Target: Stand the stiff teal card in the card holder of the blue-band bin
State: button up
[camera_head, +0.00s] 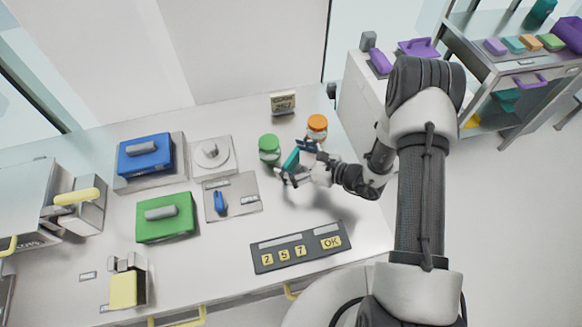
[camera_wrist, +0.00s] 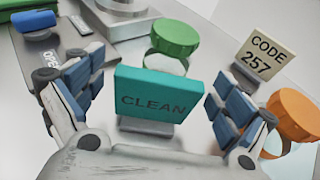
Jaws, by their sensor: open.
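The stiff teal card (camera_wrist: 158,95), marked CLEAN, stands upright in a small grey base (camera_wrist: 146,127) on the table. It also shows in the head view (camera_head: 291,159), partly hidden by my gripper. My gripper (camera_head: 295,164) is open, with one blue-padded finger on each side of the card in the wrist view. Gaps show between the card and both fingers there. I cannot make out a blue-band bin or its card holder in either view.
A green-lidded jar (camera_head: 269,149) and an orange-lidded jar (camera_head: 317,127) stand close to my gripper. A CODE 257 sign (camera_head: 283,103) stands behind. A keypad (camera_head: 300,247), green block (camera_head: 165,217) and blue block (camera_head: 145,154) occupy the table. A shelved cart (camera_head: 520,78) stands right.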

jog(key=shift+c, duration=0.3)
jog(key=c, duration=1.2)
jog(key=shift+r, duration=0.15)
